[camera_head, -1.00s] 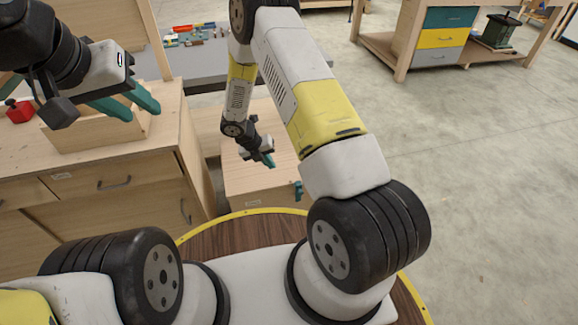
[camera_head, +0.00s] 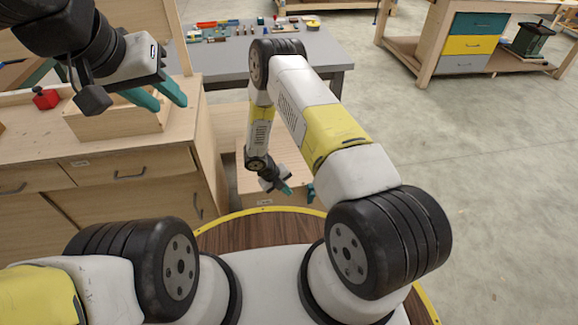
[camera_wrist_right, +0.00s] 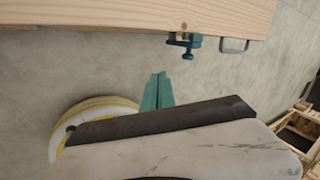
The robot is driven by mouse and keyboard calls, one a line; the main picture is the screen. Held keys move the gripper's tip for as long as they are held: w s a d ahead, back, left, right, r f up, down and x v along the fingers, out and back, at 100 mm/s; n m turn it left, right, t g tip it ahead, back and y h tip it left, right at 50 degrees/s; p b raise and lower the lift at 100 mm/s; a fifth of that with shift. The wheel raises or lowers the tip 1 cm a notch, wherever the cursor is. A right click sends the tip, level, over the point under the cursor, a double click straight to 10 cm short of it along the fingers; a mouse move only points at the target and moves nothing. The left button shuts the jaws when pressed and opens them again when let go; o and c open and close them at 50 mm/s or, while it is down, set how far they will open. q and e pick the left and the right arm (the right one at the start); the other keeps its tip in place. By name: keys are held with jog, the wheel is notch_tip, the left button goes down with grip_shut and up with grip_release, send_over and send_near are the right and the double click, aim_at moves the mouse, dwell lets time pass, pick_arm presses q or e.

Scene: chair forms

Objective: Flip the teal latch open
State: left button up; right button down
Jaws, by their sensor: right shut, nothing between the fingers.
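The teal latch (camera_wrist_right: 186,42) is on the front edge of a light wooden box, near the top centre of the right wrist view. In the head view the latch (camera_head: 310,193) is a small teal piece at the right front of the low wooden box (camera_head: 243,187). My right gripper (camera_wrist_right: 158,78) has its teal fingers together and empty, a little apart from the latch, below and left of it in the wrist view. In the head view my right gripper (camera_head: 288,190) is just left of the latch. My left gripper (camera_head: 168,98) is open and empty above a workbench.
A metal handle (camera_wrist_right: 234,45) is beside the latch on the box. The wooden workbench (camera_head: 190,135) with drawers, a red object (camera_head: 45,97) and an open wooden box (camera_head: 110,122) stands at left. A grey table (camera_head: 325,48) is behind.

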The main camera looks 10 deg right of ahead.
aim_at(311, 196)
jog(key=w+d+f, duration=0.1)
jog(key=d+f, duration=0.6)
jog(key=shift+w+d, duration=0.25)
jog(key=shift+w, duration=0.15)
